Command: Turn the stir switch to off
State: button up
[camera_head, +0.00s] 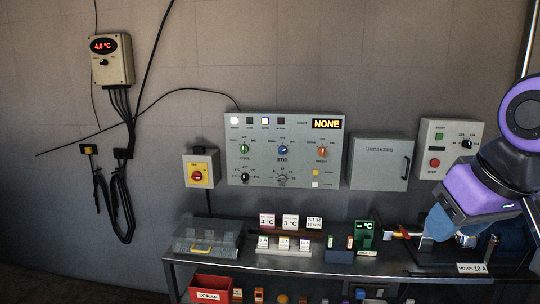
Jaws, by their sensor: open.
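The stir switch (283,150) is a blue knob above the word STIR, in the middle of the grey control panel (335,135) on the wall. Its exact pointing direction is too small to tell. My purple and blue arm comes in from the right edge. My gripper (425,242) is low at its end, over the right part of the bench, well to the right of and below the stir switch. It is open and apart from the panel. Its fingers are small and partly hidden by the arm.
A green knob (244,149) and an orange knob (322,150) flank the stir switch. A red-and-yellow switch box (197,175) is left of the panel, and a grey breakers box (379,164) right. The bench (310,267) below holds labelled cards and a clear case (208,240).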

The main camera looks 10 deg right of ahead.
aim_at(282, 150)
jog(key=i+j+z, duration=0.15)
jog(key=j, duration=0.2)
jog(key=i+j+z, duration=0.1)
jog(key=i+j, duration=0.15)
jog(key=i+j+z, duration=0.15)
jog(key=j, duration=0.3)
jog(key=i+j+z, duration=0.15)
jog(key=j, duration=0.25)
jog(key=i+j+z, duration=0.15)
jog(key=j, duration=0.25)
jog(key=i+j+z, duration=0.1)
jog(key=j, duration=0.35)
jog(key=i+j+z, duration=0.15)
jog(key=j, duration=0.25)
jog(key=i+j+z, duration=0.15)
jog(key=j, duration=0.3)
jog(key=k, duration=0.05)
